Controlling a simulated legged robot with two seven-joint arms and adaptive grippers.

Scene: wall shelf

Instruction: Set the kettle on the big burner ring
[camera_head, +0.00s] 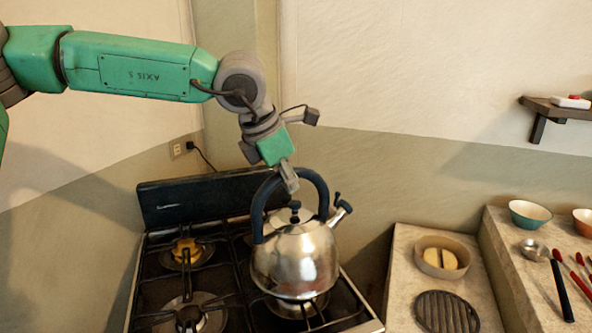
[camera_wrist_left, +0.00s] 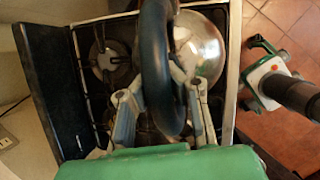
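The shiny steel kettle (camera_head: 294,262) with a dark blue arched handle (camera_head: 319,190) is upright at the front right burner (camera_head: 297,306) of the stove. I cannot tell whether its base touches the grate. My left gripper (camera_head: 288,180) comes down from above at the top of the handle. In the left wrist view the handle (camera_wrist_left: 156,55) runs between the two fingers of my left gripper (camera_wrist_left: 160,95), which look closed on it. The front left burner (camera_head: 188,316) shows a wide ring and is bare. My right gripper is not in view.
The stove's dark back panel (camera_head: 205,195) rises behind the burners. The back left burner (camera_head: 186,251) is bare. Right of the stove, a counter holds a round dish (camera_head: 442,257) and a black grate (camera_head: 447,312). Bowls and utensils lie further right, below a wall shelf (camera_head: 556,107).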

